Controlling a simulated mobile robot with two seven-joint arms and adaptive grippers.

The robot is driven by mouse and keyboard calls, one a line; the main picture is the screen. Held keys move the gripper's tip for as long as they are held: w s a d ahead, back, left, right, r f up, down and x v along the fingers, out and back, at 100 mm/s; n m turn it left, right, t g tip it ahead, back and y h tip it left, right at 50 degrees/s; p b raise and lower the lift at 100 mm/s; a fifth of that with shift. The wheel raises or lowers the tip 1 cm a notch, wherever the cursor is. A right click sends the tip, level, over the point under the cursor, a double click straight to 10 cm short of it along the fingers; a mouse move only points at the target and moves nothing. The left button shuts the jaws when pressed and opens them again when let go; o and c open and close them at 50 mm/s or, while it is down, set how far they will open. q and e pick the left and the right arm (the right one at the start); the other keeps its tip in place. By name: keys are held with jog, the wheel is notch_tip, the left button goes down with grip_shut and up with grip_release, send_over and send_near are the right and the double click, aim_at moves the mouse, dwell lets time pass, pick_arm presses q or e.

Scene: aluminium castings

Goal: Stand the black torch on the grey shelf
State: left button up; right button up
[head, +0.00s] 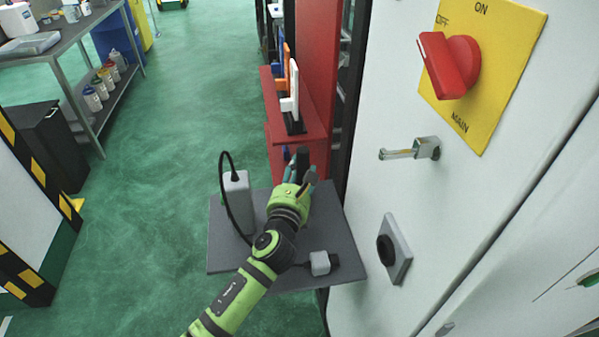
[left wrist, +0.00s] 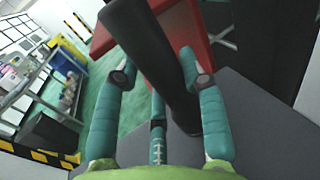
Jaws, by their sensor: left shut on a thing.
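The black torch (head: 303,158) is in my left gripper (head: 300,178), over the far part of the grey shelf (head: 222,258). In the head view only part of the torch shows beyond the fingers. In the left wrist view the long black torch (left wrist: 148,45) runs between the teal fingers of the left gripper (left wrist: 160,85), which are closed around it. The grey shelf (left wrist: 265,125) lies below and behind it there. I cannot tell whether the torch's lower end touches the shelf. My right gripper is not in view.
A grey box with a black cable (head: 237,200) stands on the shelf's left side. A red rack (head: 312,125) is just beyond. A white cabinet with a red switch (head: 450,65) borders the right.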

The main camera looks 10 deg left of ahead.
pick_arm(q)
jog(key=o, duration=1.3)
jog(key=shift+f, duration=0.1)
jog(key=shift+r, duration=0.2)
jog(key=shift+s+f, duration=0.15)
jog(key=shift+s, duration=0.2)
jog(key=s, duration=1.1)
jog(key=shift+s+b, duration=0.2)
jog(key=shift+b, duration=0.15)
